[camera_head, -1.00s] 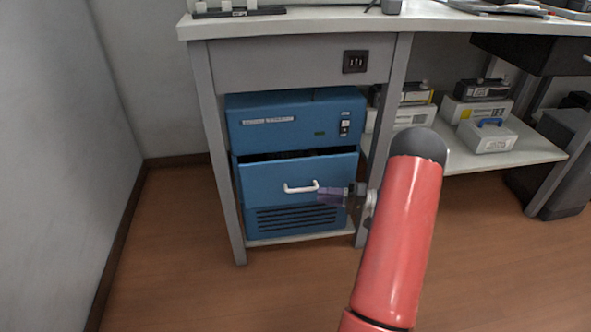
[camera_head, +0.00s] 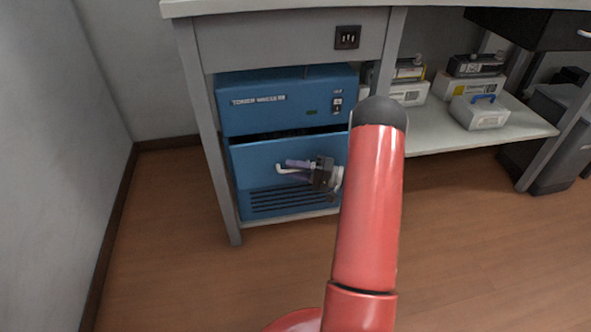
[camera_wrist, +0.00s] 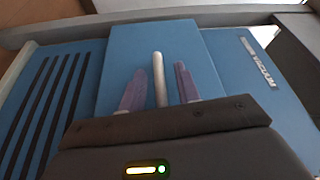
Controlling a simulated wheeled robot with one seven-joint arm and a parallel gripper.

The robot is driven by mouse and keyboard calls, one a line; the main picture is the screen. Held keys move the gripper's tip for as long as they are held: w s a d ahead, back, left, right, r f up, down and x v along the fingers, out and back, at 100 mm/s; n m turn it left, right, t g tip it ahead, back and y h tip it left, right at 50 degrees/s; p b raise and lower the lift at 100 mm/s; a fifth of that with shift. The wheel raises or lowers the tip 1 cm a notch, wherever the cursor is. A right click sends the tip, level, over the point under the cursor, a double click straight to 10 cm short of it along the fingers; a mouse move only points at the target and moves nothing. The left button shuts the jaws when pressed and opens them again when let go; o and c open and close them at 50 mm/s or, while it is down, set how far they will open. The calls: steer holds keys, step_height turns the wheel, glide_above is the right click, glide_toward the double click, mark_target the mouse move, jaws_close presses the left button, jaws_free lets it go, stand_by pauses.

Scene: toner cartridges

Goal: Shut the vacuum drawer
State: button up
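The blue vacuum unit (camera_head: 288,98) stands under the bench. Its blue drawer (camera_head: 256,160) is pulled out a little, with a dark gap along its top edge. In the wrist view the drawer front (camera_wrist: 205,75) stands proud of the body. My gripper (camera_head: 290,166) is at the drawer's white handle (camera_head: 283,171). In the wrist view my gripper (camera_wrist: 155,90) is open, its two purple fingers on either side of the handle bar (camera_wrist: 159,75), with small gaps visible to both. My red arm hides the unit's right edge in the head view.
The bench's grey legs (camera_head: 210,150) frame the unit on the left and right. A shelf (camera_head: 520,125) at the right holds several boxes, one with a blue handle (camera_head: 480,112). The wooden floor (camera_head: 180,240) in front is clear.

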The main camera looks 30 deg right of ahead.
mark_target(293, 182)
jaws_close()
steer(key=w+b, duration=0.1)
steer(key=w+d+b, duration=0.1)
steer(key=w, duration=0.1)
steer(key=shift+w+f, duration=0.2)
steer(key=shift+w+r, duration=0.25)
steer(key=shift+d, duration=0.1)
jaws_free()
